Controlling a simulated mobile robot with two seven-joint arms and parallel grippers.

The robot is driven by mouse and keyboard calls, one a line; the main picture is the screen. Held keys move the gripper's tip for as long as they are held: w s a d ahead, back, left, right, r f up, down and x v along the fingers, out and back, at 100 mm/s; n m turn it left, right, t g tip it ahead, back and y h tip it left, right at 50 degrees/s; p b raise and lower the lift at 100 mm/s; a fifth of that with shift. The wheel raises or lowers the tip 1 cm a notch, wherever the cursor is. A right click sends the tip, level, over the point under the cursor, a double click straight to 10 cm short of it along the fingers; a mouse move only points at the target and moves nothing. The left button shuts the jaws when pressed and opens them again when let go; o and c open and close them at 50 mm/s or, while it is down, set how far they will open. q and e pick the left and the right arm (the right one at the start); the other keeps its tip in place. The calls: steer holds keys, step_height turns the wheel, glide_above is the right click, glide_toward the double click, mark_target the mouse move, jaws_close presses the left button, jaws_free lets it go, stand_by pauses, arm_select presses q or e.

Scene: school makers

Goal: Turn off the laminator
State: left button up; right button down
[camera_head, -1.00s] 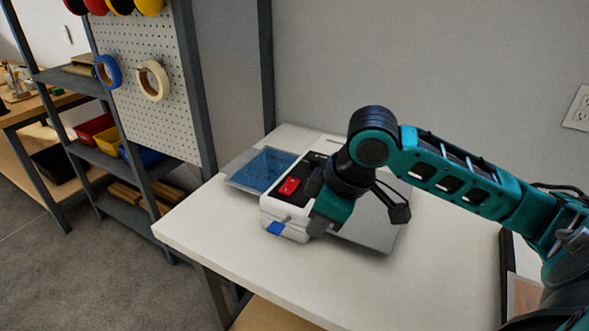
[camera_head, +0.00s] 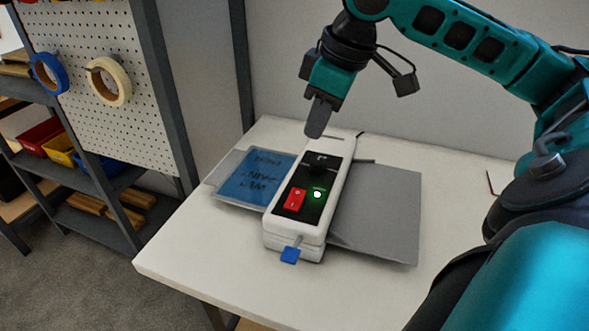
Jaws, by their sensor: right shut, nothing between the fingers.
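The laminator (camera_head: 311,233) is a white, narrow machine with a black top panel on the white table. On the panel are a red rocker switch (camera_head: 295,200), a lit green light (camera_head: 317,195) and a black knob (camera_head: 318,164). A blue tab (camera_head: 290,256) sticks out at its near end. My right gripper (camera_head: 316,131) is shut and empty. It hangs above the far end of the laminator, pointing down, apart from the red switch. My left gripper is not in view.
A blue sheet (camera_head: 257,178) lies on a tray left of the laminator, and a grey tray (camera_head: 376,213) extends to its right. The white table (camera_head: 190,250) has bare room in front. A pegboard (camera_head: 97,60) with tape rolls and a shelf stand at the left.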

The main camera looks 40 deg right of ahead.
steer(key=b, duration=0.4)
glide_toward(296, 193)
steer(key=x, duration=0.5)
steer(key=shift+w+a+f, duration=0.1)
steer(key=shift+w+f, duration=0.05)
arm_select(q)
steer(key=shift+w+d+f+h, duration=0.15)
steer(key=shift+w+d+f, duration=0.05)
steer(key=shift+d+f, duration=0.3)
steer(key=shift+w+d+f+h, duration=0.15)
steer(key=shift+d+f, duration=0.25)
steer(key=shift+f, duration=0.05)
arm_select(e)
steer(key=shift+f, duration=0.4)
